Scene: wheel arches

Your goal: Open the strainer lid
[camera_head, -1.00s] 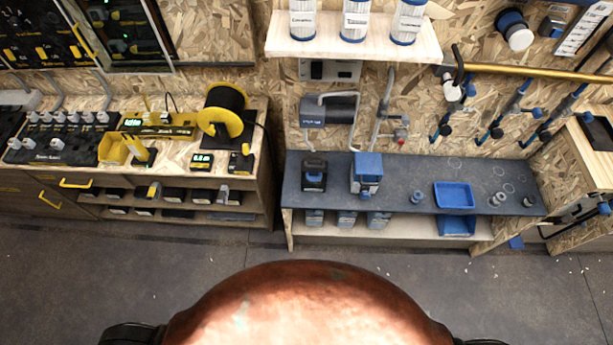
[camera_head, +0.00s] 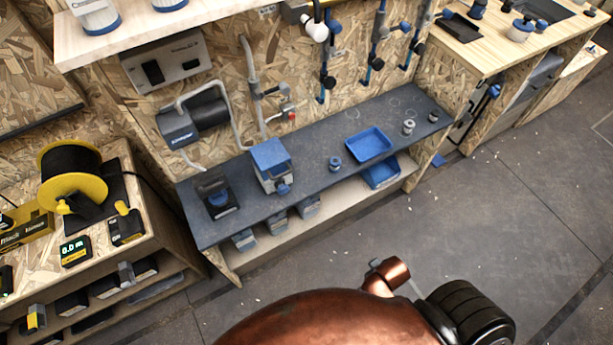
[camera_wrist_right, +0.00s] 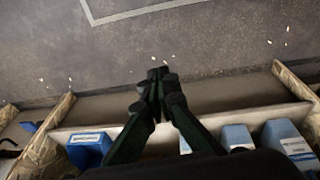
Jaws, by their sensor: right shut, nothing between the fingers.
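No part is clearly marked as the strainer lid. On the grey bench top (camera_head: 315,165) stands a box-shaped unit with a blue top (camera_head: 271,153) and a small blue fitting at its front; its top looks shut. Neither gripper shows in the head view.
A blue tray (camera_head: 368,145) and small round fittings (camera_head: 336,163) sit on the bench. Blue-labelled boxes (camera_wrist_right: 290,145) and a blue bin (camera_wrist_right: 88,149) show in the right wrist view. A yellow spool (camera_head: 72,178) stands left. The floor (camera_head: 480,220) is clear in front.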

